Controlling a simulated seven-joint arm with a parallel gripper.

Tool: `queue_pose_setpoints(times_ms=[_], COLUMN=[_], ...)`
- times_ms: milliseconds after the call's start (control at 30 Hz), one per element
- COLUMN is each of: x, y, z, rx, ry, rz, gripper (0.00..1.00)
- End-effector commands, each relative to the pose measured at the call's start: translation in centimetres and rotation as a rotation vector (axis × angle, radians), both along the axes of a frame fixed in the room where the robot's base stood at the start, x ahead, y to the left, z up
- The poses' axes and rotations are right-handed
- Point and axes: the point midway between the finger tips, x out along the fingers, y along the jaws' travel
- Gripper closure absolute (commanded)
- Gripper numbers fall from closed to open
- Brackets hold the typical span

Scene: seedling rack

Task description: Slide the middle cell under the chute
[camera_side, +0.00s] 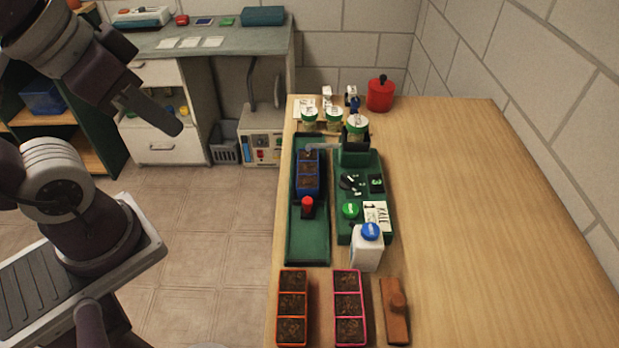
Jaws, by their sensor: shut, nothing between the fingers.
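A blue seedling strip (298,184) with three soil-filled cells sits in the long green track (307,247), towards its far end. The middle cell (308,169) lies between the far and near cells. A red knob (307,206) stands at the near end of the strip. The grey chute (324,147) reaches left from the green dispenser (355,158), and its end appears to be over the far cell; the exact alignment is hard to tell. My gripper (178,128) is shut and empty, in the air left of the table, well apart from the strip.
A green tray (345,236) with a white bottle (366,252) at its near end stands right of the track. Orange (278,307) and pink (365,308) strips and a brown wooden tool (396,318) lie in front. Jars and a red canister (381,96) stand behind. The table's right side is clear.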

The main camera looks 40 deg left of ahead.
Motion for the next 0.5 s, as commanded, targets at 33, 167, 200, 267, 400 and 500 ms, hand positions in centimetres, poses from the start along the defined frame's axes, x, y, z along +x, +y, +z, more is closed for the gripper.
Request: queue_pose_setpoints(times_ms=[33,167,200,267,400,500], x=[0.0,0.0,0.3,1.3,6.9,11.7], y=[0.0,0.0,0.0,-0.2,-1.3,-2.9], z=[0.0,0.0,0.0,0.0,-1.4,-4.6], rx=[0.0,0.001,0.008,0.038,0.185,0.281], ry=[0.0,0.001,0.007,0.034,0.162,0.255], rz=[0.0,-0.002,-0.016,-0.077,-0.442,-0.776], gripper=[1.0,0.92,0.84,0.72,0.71,0.71])
